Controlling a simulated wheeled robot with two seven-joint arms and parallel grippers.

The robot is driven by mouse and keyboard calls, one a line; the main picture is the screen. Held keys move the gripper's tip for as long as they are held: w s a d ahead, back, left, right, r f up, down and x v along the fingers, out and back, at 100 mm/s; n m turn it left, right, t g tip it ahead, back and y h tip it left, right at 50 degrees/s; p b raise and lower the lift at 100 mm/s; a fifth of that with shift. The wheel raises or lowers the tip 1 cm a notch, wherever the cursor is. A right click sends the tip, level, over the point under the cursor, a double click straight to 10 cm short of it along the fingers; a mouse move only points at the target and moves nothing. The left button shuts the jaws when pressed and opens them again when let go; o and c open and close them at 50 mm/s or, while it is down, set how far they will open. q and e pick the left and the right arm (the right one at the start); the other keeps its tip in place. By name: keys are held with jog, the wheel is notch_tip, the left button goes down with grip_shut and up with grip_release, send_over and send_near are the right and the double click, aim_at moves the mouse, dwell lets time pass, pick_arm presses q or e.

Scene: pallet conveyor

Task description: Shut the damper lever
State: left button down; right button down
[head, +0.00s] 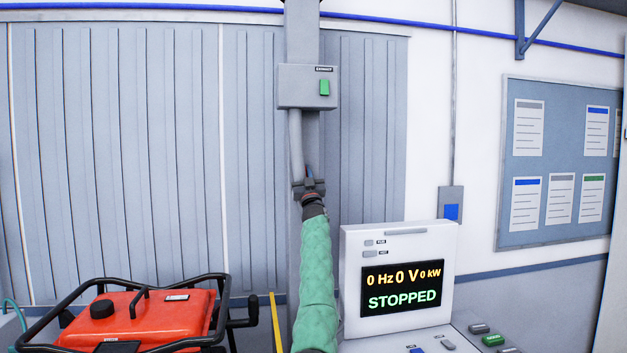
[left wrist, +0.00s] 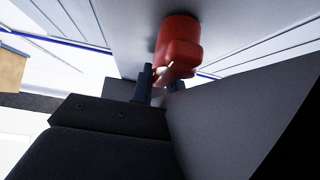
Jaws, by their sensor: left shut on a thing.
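My left gripper (head: 309,187) reaches up the grey column (head: 303,25), below a grey box (head: 290,85) labelled EXHAUST with a green indicator. It is shut on the damper lever, mostly hidden behind the gripper and arm in the head view. In the left wrist view, a red rounded part (left wrist: 178,38), which I take as the lever's handle, stands at the dark fingertips of the gripper (left wrist: 163,84). The lever's pivot and exact angle cannot be seen. My right gripper is not in view.
A red generator (head: 150,318) in a black frame stands at lower left. A white control panel (head: 400,235) at right reads 0 Hz, 0 V, 0 kW, STOPPED. A notice board (head: 555,235) hangs on the right wall. A grey ribbed shutter (head: 120,150) lies behind.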

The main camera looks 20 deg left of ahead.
pick_arm(q)
jog(key=n+g+y, duration=0.1)
jog(key=n, duration=0.1)
jog(key=n+g+y, duration=0.1)
jog(key=n, duration=0.1)
jog(key=a+n+g+y, duration=0.1)
jog(key=g, duration=0.1)
jog(key=shift+s+f+n, duration=0.2)
jog(key=shift+s+n, duration=0.1)
jog(key=shift+n, duration=0.1)
jog(key=shift+s+a+f+n+g+y+b, duration=0.1)
jog(key=shift+n+g+y, duration=0.25)
jog(key=shift+n+g, duration=0.4)
jog(key=shift+s+a+f+n+g+y+b, duration=0.15)
jog(key=shift+n+g+y, duration=0.15)
jog(key=shift+n+g, duration=0.45)
jog(key=shift+a+r+n+g+y+b, duration=0.1)
jog(key=shift+n+g+y, duration=0.25)
jog(key=shift+n+g, duration=0.4)
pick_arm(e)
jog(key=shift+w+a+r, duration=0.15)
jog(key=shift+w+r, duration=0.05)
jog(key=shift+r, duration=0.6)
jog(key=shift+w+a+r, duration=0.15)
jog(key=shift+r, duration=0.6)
pick_arm(q)
jog(key=shift+f+n, duration=0.1)
jog(key=shift+n, duration=0.15)
